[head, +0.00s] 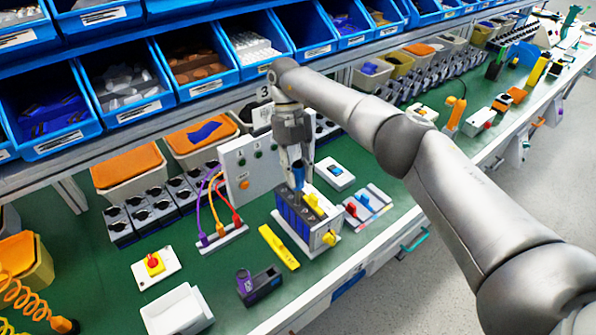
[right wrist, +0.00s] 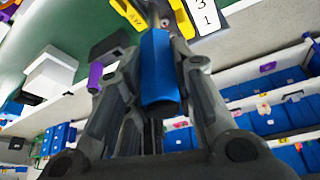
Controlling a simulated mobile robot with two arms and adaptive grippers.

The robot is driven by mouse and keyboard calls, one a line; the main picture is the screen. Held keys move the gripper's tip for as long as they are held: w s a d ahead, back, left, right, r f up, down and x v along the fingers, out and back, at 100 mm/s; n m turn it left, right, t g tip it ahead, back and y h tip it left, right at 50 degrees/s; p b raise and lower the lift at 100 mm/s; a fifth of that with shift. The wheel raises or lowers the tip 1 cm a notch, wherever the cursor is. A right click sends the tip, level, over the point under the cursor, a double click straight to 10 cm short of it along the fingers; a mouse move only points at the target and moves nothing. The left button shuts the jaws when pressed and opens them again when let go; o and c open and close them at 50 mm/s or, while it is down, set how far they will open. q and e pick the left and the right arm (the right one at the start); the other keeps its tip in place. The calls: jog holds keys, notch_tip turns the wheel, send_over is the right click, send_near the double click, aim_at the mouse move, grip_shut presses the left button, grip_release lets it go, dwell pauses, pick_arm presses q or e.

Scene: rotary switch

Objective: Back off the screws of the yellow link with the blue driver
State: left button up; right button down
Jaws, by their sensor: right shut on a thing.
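My right gripper (head: 297,160) is shut on the blue driver (head: 298,178) and holds it upright, tip down, over the rotary switch block (head: 292,217). The driver's blue handle (right wrist: 158,75) fills the space between my fingers in the right wrist view. A yellow piece (head: 314,204) sits on top of the block, just right of the driver. A longer yellow bar (head: 279,247) lies on the bench left of the block; I cannot tell which is the yellow link. The driver tip and the screws are too small to make out. My left gripper is not in view.
A grey panel (head: 247,167) with buttons stands behind the block, left of my gripper. A terminal strip (head: 222,240) with coloured leads is to the left. A dark holder (head: 260,285) and a white box (head: 178,310) stand in front. Blue bins (head: 122,85) line the back.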

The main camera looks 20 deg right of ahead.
jog(key=shift+f+b, duration=0.3)
jog(key=shift+f, duration=0.1)
dwell(0.3)
jog(key=shift+f+n+h+b, duration=0.15)
jog(key=shift+n+h+b, duration=0.25)
jog(key=shift+n+b, duration=0.5)
jog(key=shift+n+h, duration=0.3)
jog(key=shift+n, duration=0.4)
jog(key=shift+r+n, duration=0.3)
jog(key=shift+n, duration=0.4)
jog(key=shift+f, duration=0.15)
jog(key=shift+s+n+t+h+b, duration=0.1)
jog(key=shift+n+t+h+b, duration=0.4)
jog(key=shift+n, duration=0.4)
jog(key=shift+n+h, duration=0.5)
jog(key=shift+n, duration=0.9)
jog(key=shift+t, duration=0.3)
